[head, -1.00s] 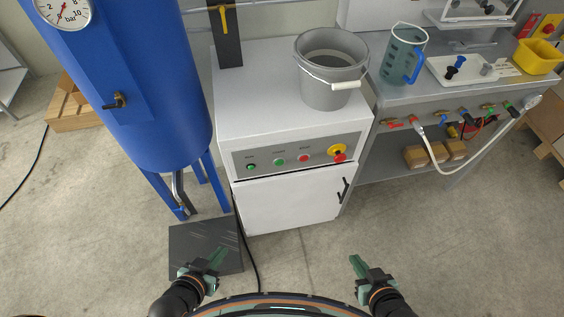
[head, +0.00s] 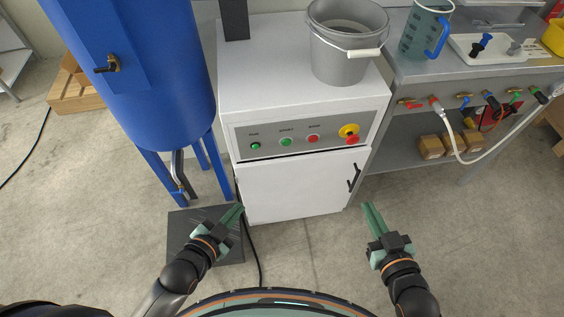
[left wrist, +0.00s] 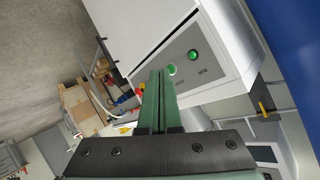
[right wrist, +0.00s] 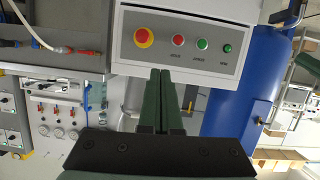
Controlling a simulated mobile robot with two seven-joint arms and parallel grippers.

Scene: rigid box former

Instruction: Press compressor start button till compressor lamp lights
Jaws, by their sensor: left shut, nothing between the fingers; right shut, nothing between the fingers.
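The white compressor cabinet (head: 295,190) has a grey control panel (head: 270,137) on its upper front. The panel carries a dark-ringed green lamp (head: 255,146), a green start button (head: 286,142), a red stop button (head: 313,139) and a red-on-yellow emergency stop (head: 350,132). I cannot tell surely whether the lamp is lit. The start button shows in the left wrist view (left wrist: 172,69) and in the right wrist view (right wrist: 202,44). My left gripper (head: 239,209) is shut and empty, lower left of the panel. My right gripper (head: 369,207) is shut and empty, lower right. Neither touches a button.
A blue tank (head: 145,80) on legs stands left of the cabinet. A grey bucket (head: 345,60) sits on the cabinet top. A workbench with hose fittings (head: 470,103) is at the right. A black cable (head: 250,250) lies on the floor in front, otherwise mostly clear.

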